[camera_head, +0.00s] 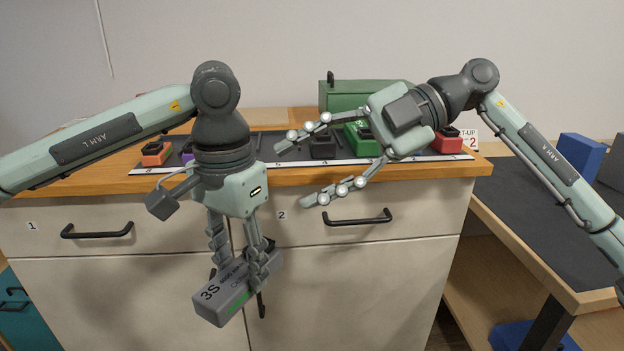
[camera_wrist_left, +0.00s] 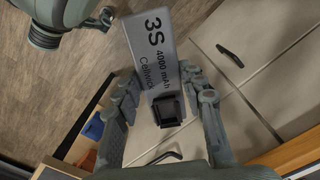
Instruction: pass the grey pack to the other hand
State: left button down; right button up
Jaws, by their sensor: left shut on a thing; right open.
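The grey pack (camera_head: 222,298), marked 3S and 4000 mAh, is held tilted in front of the cabinet by my left gripper (camera_head: 238,258). The left fingers are shut around the end of the pack. In the left wrist view the pack (camera_wrist_left: 152,48) sticks out beyond the fingertips of my left gripper (camera_wrist_left: 160,90), with a black connector (camera_wrist_left: 168,110) between the fingers. My right gripper (camera_head: 292,174) is open and empty, above and to the right of the pack, its fingers pointing left. It is apart from the pack.
The wooden counter (camera_head: 285,182) behind carries a dark mat with an orange pack (camera_head: 157,153), a green pack (camera_head: 362,140), a red pack (camera_head: 447,142) and a green toolbox (camera_head: 350,93). Drawer handles (camera_head: 357,219) stick out from the cabinet. A dark-topped table (camera_head: 540,225) stands at the right.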

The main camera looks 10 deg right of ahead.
pick_arm(q)
jog(key=shift+a, duration=0.1)
pick_arm(e)
jog(key=a+f+h, duration=0.2)
jog(key=f, duration=0.2)
jog(key=a+f+h, duration=0.2)
jog(key=f, duration=0.1)
jog(key=s+a+f+n+h, duration=0.1)
jog(key=a+f+h, duration=0.1)
jog(key=f, duration=0.2)
jog(key=shift+a+f, duration=0.25)
jog(key=shift+f, duration=0.1)
jog(key=c, duration=1.1)
pick_arm(q)
jog(key=c, duration=0.8)
grip_release()
jog(key=shift+c, duration=0.2)
pick_arm(e)
jog(key=shift+t, duration=0.3)
grip_shut()
